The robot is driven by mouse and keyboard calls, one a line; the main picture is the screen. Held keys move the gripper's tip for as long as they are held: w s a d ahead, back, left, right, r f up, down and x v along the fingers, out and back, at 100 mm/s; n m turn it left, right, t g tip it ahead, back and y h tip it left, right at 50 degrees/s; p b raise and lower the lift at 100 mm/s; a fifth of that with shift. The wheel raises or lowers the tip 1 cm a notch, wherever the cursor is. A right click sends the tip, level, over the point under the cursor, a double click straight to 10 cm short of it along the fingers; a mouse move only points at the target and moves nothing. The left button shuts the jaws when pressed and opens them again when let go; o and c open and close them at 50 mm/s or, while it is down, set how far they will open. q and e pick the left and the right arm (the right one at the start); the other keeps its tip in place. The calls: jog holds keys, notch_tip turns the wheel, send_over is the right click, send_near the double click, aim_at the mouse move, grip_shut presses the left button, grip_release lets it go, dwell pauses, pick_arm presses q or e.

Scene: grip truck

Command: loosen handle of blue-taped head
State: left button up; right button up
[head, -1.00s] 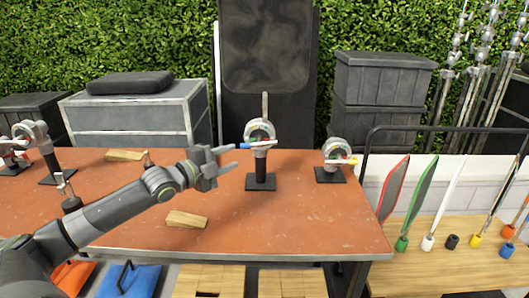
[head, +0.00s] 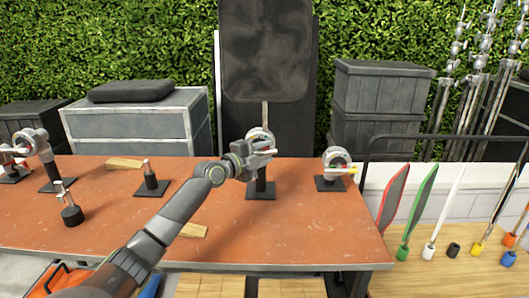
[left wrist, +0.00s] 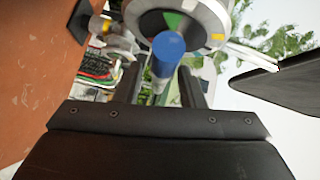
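The blue-taped head (head: 258,133) is a grey disc clamp on a black post with a square base near the back middle of the table. In the left wrist view its blue handle end (left wrist: 168,46) points toward the camera, below the grey disc (left wrist: 198,15). My left gripper (head: 268,148) is at the head in the head view and covers its handle and lower disc. The blue end lies between the dark fingers, with gaps visible beside it, so the gripper looks open. Contact cannot be told. My right gripper is not in view.
A yellow-taped head (head: 337,158) stands to the right on the orange-brown table (head: 310,230). Other heads and small stands (head: 150,180) are at the left. Wooden wedges (head: 125,163) lie on the table. Flags in coloured holders (head: 404,252) stand at the right.

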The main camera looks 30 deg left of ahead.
pick_arm(q)
jog(key=shift+w, duration=0.15)
jog(key=shift+c, duration=0.2)
jog(key=shift+d, duration=0.1)
grip_shut()
